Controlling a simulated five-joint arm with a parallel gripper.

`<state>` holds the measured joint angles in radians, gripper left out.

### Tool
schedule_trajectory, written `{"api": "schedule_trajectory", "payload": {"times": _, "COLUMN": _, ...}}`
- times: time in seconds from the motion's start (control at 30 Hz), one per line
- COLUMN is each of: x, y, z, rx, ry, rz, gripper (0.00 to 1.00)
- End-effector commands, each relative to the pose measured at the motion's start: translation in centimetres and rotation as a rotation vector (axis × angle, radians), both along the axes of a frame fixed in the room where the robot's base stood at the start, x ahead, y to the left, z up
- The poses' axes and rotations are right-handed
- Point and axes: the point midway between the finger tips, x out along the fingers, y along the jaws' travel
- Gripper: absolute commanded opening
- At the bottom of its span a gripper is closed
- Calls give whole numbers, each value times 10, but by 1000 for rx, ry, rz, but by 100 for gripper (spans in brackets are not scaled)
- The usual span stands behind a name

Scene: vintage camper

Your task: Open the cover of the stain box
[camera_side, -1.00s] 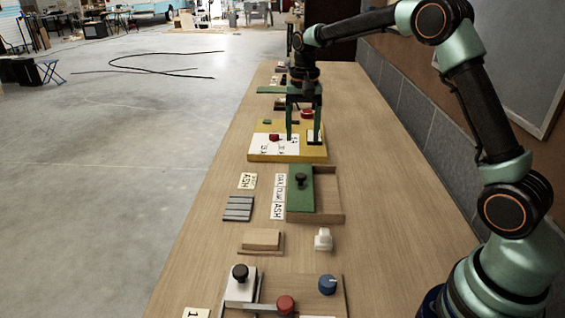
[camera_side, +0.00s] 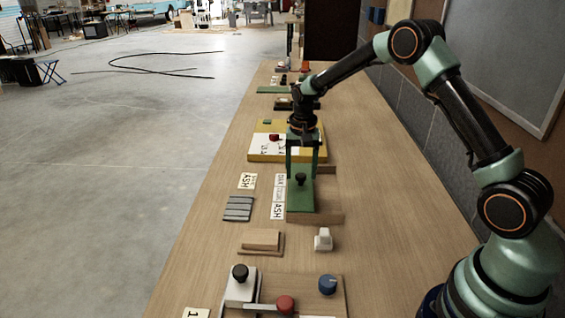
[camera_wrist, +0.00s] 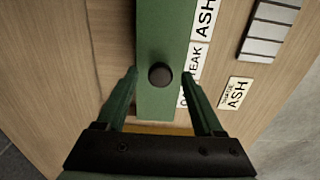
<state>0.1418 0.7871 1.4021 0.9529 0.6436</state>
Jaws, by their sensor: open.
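The stain box (camera_side: 328,218) is a low wooden box on the bench with a green cover (camera_side: 301,202). A black knob (camera_side: 300,179) stands on the cover. In the wrist view the green cover (camera_wrist: 163,30) runs up the middle, with its round knob (camera_wrist: 160,75) seen from above. My gripper (camera_wrist: 161,78) is open and empty, pointing down, with one finger on either side of the knob in that view. In the side view my gripper (camera_side: 302,168) is over the far end of the cover. I cannot tell whether the fingers touch anything.
Printed labels (camera_side: 279,196) reading TEAK and ASH lie along the box's left side. A grey slatted block (camera_side: 238,208) is farther left. A yellow board (camera_side: 262,152) stands behind my gripper. A wooden block (camera_side: 262,240) and a white piece (camera_side: 323,239) are in front.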

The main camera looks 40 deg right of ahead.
Motion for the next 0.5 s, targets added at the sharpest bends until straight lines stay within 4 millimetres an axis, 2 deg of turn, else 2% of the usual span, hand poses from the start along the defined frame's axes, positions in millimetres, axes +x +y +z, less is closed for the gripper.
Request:
{"api": "schedule_trajectory", "payload": {"times": 0.1, "x": 0, "y": 0, "z": 0, "rx": 0, "ry": 0, "rz": 0, "gripper": 69}}
{"api": "schedule_trajectory", "payload": {"times": 0.13, "x": 0, "y": 0, "z": 0, "rx": 0, "ry": 0, "rz": 0, "gripper": 61}}
{"api": "schedule_trajectory", "payload": {"times": 0.2, "x": 0, "y": 0, "z": 0, "rx": 0, "ry": 0, "rz": 0, "gripper": 35}}
{"api": "schedule_trajectory", "payload": {"times": 0.3, "x": 0, "y": 0, "z": 0, "rx": 0, "ry": 0, "rz": 0, "gripper": 0}}
{"api": "schedule_trajectory", "payload": {"times": 0.5, "x": 0, "y": 0, "z": 1, "rx": 0, "ry": 0, "rz": 0, "gripper": 0}}
